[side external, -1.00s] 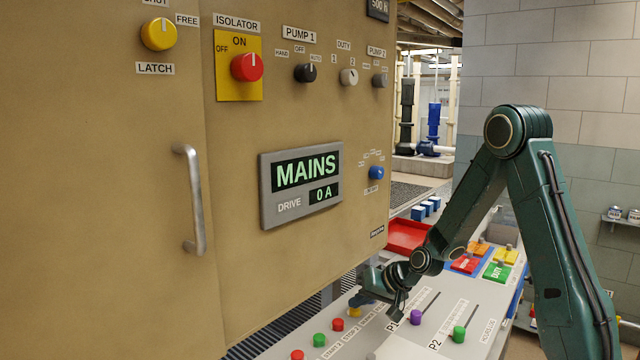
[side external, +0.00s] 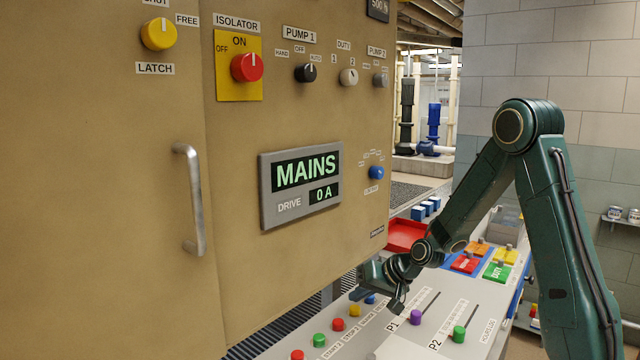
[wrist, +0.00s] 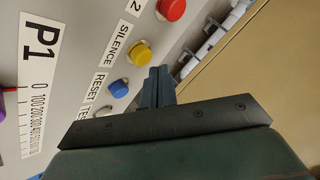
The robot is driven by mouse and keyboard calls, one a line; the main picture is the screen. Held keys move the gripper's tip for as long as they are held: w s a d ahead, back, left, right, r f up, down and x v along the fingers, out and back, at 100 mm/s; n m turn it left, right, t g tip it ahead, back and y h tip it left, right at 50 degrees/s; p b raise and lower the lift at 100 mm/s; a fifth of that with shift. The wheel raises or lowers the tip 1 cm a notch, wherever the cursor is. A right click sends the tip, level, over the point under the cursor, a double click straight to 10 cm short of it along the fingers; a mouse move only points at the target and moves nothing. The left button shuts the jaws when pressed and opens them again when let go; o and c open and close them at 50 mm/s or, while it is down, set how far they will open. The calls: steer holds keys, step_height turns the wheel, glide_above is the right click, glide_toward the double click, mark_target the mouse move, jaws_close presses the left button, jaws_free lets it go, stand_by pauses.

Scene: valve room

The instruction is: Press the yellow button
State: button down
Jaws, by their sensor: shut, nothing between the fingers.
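The yellow button (side external: 354,311) is in the row on the sloped desk below the cabinet. It also shows in the wrist view (wrist: 139,54), beside the label SILENCE. My gripper (side external: 357,293) is shut and empty, just above the desk near the yellow and blue buttons. In the wrist view its closed fingertips (wrist: 160,73) appear just below and right of the yellow button, with a small gap in the picture. I cannot tell their height above the desk.
A blue button (wrist: 119,88) marked RESET and a red button (wrist: 171,8) flank the yellow one. A green button (side external: 319,340) stands farther along the row. Purple (side external: 416,317) and green (side external: 459,334) slider knobs sit to the right. The cabinet (side external: 300,120) rises behind.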

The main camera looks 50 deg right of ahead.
mark_target(359, 312)
steer(key=shift+r, duration=0.1)
steer(key=shift+r, duration=2.4)
steer(key=s+a+r+n+g, duration=0.2)
steer(key=s+a+r+n, duration=0.3)
steer(key=s+a+r, duration=0.4)
steer(key=s+a+n, duration=0.1)
steer(key=s+a, duration=0.1)
steer(key=s, duration=0.6)
steer(key=s+a+r+n+g+h, duration=0.1)
steer(key=s+a, duration=0.2)
steer(key=s, duration=0.5)
steer(key=shift+s+r+n+g, duration=0.25)
steer(key=shift+n+g, duration=0.05)
steer(key=shift+n, duration=0.1)
